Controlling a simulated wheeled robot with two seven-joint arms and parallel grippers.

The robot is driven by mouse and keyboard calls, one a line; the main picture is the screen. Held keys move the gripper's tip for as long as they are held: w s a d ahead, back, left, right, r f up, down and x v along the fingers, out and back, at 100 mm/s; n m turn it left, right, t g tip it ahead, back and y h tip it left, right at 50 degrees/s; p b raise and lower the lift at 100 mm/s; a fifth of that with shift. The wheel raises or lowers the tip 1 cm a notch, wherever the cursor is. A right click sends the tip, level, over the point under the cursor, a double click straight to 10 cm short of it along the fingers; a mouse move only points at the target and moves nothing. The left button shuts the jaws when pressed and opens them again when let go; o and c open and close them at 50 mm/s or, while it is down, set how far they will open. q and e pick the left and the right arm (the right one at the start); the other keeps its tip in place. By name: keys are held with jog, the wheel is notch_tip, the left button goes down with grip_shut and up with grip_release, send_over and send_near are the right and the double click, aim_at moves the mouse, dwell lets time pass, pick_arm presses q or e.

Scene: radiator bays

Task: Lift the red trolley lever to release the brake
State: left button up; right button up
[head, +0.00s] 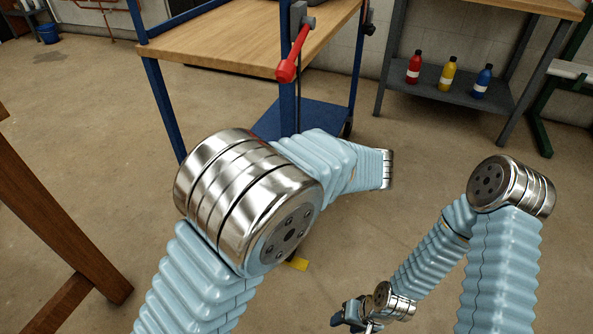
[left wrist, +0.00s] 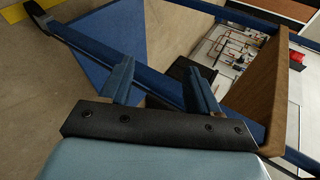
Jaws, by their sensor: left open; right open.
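The red trolley lever (head: 295,55) is on the blue corner post of the trolley (head: 232,38), its thick red end hanging down and left. I cannot make out the lever in the left wrist view. My left arm reaches toward the trolley. Its gripper does not show in the head view, but in the left wrist view my left gripper (left wrist: 160,86) has its two blue fingers apart, with nothing between them, facing the blue trolley frame (left wrist: 130,72). My right gripper (head: 355,315) is low at the bottom of the head view, open and away from the trolley.
The trolley has a wooden top and a blue lower shelf (head: 305,118). A grey bench at the back right holds red, yellow and blue bottles (head: 449,74). A brown wooden leg frame (head: 50,215) stands at the left. The floor between is mostly clear.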

pick_arm(q)
jog(key=shift+a+f, duration=0.15)
jog(key=shift+f, duration=0.4)
